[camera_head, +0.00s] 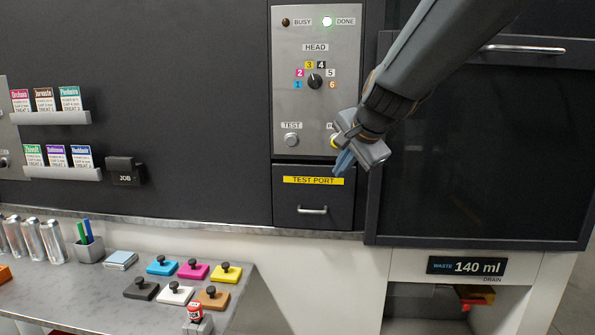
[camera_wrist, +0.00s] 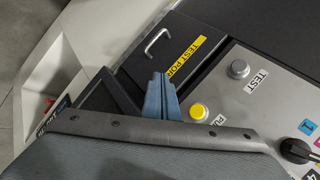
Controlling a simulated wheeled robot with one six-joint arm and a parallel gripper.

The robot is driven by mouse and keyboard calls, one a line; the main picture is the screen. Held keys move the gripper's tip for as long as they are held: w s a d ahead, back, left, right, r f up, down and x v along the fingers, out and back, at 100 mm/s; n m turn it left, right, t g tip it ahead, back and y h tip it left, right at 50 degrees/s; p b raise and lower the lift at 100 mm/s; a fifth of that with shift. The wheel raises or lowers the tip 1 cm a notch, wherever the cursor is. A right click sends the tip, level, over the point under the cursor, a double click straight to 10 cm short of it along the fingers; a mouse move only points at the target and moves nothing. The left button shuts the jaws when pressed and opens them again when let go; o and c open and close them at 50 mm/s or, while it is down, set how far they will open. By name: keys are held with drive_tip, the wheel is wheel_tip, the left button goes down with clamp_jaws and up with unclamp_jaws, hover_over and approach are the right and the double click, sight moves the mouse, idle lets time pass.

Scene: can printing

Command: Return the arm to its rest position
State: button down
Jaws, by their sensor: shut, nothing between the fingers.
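My arm reaches in from the top right in the head view. My gripper (camera_head: 343,163) is in front of the lower right corner of the control panel (camera_head: 290,95), just above the test port. In the wrist view my gripper (camera_wrist: 161,84) shows two blue fingers pressed together with nothing between them. The tips point toward the test port's handle (camera_wrist: 158,40). A yellow button (camera_wrist: 198,111) lies right beside the fingers. In the head view the gripper partly hides this button and its label. I cannot tell whether a finger touches the panel.
The TEST button (camera_head: 291,140) and head dial (camera_head: 315,81) are on the panel. The DONE lamp (camera_head: 327,21) is lit. A dark door (camera_head: 480,150) stands right of the panel. The waste display (camera_head: 467,267) reads 140 ml. A bench (camera_head: 75,290) with colored blocks lies lower left.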

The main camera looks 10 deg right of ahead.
drive_tip(key=s+d+f+n+g+b, duration=0.1)
drive_tip(key=s+f+n, duration=0.5)
drive_tip(key=s+f, duration=0.6)
drive_tip(key=s+f+n+g+h+b, duration=0.1)
drive_tip(key=s+f+n+g+b, duration=0.2)
drive_tip(key=s+f, duration=1)
wheel_tip(320, 180, down, 5)
drive_tip(key=n+g, duration=0.3)
drive_tip(key=shift+d+f+h, duration=0.2)
drive_tip(key=shift+d+h, duration=0.1)
drive_tip(key=shift+d, duration=0.05)
drive_tip(key=shift+w, duration=0.1)
